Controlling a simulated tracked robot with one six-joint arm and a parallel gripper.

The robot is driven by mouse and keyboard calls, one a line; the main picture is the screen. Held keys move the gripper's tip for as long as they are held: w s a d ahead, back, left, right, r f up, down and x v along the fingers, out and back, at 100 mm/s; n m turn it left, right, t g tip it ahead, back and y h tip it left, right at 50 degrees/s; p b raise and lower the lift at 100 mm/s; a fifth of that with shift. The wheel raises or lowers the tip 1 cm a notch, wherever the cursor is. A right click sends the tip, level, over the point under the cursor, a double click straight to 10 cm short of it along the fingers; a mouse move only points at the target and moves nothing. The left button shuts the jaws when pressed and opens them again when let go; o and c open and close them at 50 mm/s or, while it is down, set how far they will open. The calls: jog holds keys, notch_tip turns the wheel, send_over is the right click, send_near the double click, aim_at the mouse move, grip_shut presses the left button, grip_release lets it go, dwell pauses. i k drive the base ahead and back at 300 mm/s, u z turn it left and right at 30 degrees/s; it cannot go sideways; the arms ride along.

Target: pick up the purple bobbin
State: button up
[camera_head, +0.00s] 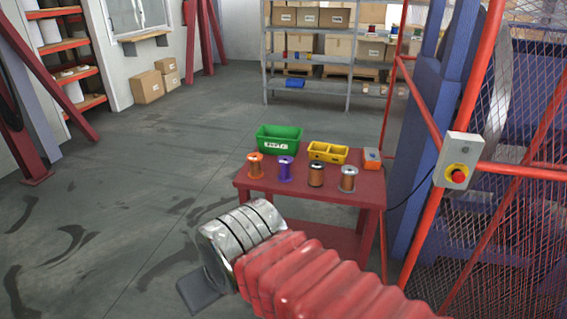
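The purple bobbin (285,169) stands upright on the red table (330,192), in a row of bobbins near its front edge. It is second from the left, between an orange bobbin (255,166) and a dark-flanged bobbin with copper-brown winding (316,175). My arm, with a red bellows sleeve and a metal end, reaches in from the lower right. Only a dark grey part of my gripper (200,291) shows, left of and below the table. The fingers are mostly hidden behind the wrist, and the gripper is apart from the purple bobbin.
A bobbin with pale flanges (348,179) ends the row at right. Behind are a green bin (279,138), a yellow divided tray (327,152) and a small orange-grey box (372,158). A red-framed mesh guard with a stop button (457,175) stands right. Floor at left is clear.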

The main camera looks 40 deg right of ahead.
aim_at(285, 169)
jog(key=z, duration=0.35)
jog(key=i, duration=1.4)
jog(key=z, duration=0.35)
